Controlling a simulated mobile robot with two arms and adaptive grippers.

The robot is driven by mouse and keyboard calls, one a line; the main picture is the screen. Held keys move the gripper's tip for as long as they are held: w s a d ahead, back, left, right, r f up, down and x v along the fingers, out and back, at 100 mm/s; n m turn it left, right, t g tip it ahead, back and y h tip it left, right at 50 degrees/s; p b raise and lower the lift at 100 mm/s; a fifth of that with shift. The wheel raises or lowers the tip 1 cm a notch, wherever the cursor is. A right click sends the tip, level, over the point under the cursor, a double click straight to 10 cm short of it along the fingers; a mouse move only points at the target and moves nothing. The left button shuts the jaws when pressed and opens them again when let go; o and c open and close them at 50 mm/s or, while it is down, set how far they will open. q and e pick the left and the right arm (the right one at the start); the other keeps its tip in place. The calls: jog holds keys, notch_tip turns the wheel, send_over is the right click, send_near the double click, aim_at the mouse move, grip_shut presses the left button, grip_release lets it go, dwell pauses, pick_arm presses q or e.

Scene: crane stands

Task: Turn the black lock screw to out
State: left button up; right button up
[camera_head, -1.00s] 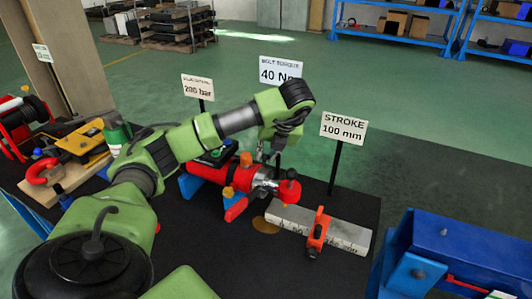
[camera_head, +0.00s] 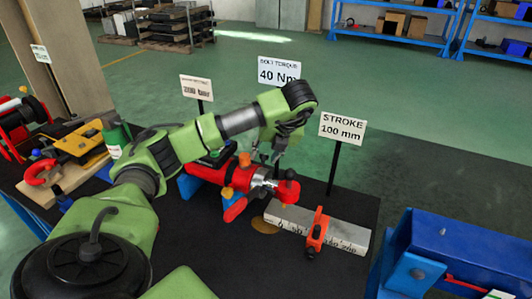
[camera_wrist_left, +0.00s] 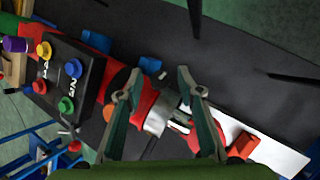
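A red hydraulic cylinder (camera_head: 207,172) with a silver collar (camera_head: 262,178) lies on the black table top. My left gripper (camera_head: 270,155) is above the collar. In the left wrist view its two fingers (camera_wrist_left: 161,75) are spread, with the collar (camera_wrist_left: 157,112) and red body seen between and below them; nothing is clearly held. A grey scale bar (camera_head: 345,236) carries an orange-red slider (camera_head: 318,230), with a small dark knob (camera_head: 311,252) at its near end. I cannot make out for sure which part is the black lock screw. My right gripper is not in view.
A sign reading STROKE 100 mm (camera_head: 342,128) stands behind the bar on a black post. A blue frame (camera_head: 460,250) is at the right. A black block with coloured knobs (camera_wrist_left: 62,78) shows in the left wrist view. Bare black table lies in front of the cylinder.

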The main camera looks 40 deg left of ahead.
pick_arm(q)
jog(key=v, duration=1.2)
dwell(0.6)
